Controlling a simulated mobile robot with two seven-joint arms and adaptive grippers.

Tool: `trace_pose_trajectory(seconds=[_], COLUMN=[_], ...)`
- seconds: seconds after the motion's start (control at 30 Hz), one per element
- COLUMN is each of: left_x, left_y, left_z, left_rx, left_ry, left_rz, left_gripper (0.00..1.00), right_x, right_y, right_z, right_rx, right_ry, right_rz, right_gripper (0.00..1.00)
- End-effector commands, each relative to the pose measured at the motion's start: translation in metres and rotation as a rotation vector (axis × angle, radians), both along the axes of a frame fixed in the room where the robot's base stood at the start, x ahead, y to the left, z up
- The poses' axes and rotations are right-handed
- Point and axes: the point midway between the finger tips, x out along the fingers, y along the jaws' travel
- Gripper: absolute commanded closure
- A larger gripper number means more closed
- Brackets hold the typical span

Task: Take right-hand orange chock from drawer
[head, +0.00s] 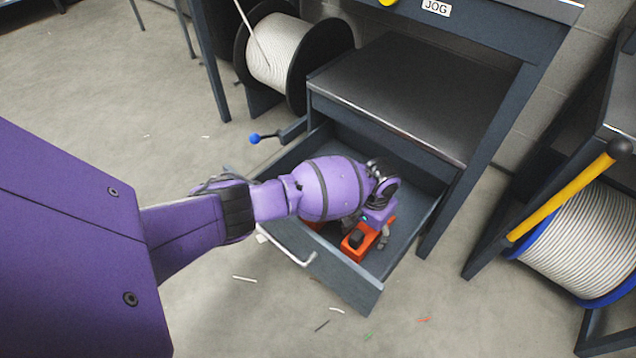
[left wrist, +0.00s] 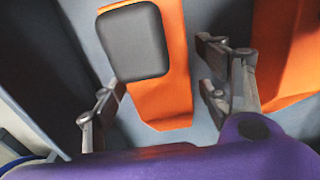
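The right-hand orange chock (head: 355,247), with a dark pad on top, lies on the floor of the open drawer (head: 408,215). In the left wrist view the chock (left wrist: 165,101) lies between the spread fingers of my left gripper (left wrist: 161,76), with a gap visible on the right side. In the head view my left gripper (head: 373,228) is low in the drawer over this chock. A second orange chock (head: 313,226) is mostly hidden under my arm; orange also shows at the right of the left wrist view (left wrist: 290,60). My right gripper is not in view.
The drawer front with its pale handle (head: 290,247) stands pulled out below a dark cabinet top (head: 410,85). A blue-knobbed lever (head: 256,138) sticks out left of the drawer. A cable reel (head: 285,55) stands behind left, another reel (head: 585,240) at right. Wire scraps litter the floor.

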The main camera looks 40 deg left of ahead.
Motion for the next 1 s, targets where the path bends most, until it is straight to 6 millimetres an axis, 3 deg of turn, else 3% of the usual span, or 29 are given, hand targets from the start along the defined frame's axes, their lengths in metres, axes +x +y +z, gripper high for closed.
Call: trace_pose_trajectory(seconds=[0.07,0.43,0.73,1.0], left_x=[0.003,0.003,0.004,0.004], left_y=[-0.001,-0.001,-0.001,-0.002], left_z=[0.003,0.003,0.009,0.062], left_rx=[-0.001,-0.001,-0.001,-0.002], left_ry=[-0.005,-0.005,-0.007,-0.01], left_rz=[-0.001,-0.001,-0.002,-0.001], left_gripper=[0.44,0.93,0.93,0.93], right_x=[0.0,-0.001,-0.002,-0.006], right_y=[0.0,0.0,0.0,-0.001], right_z=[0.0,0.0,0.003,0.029], right_rx=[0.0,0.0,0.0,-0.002], right_ry=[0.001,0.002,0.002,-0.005], right_rz=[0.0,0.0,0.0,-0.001], right_gripper=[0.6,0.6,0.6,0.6])
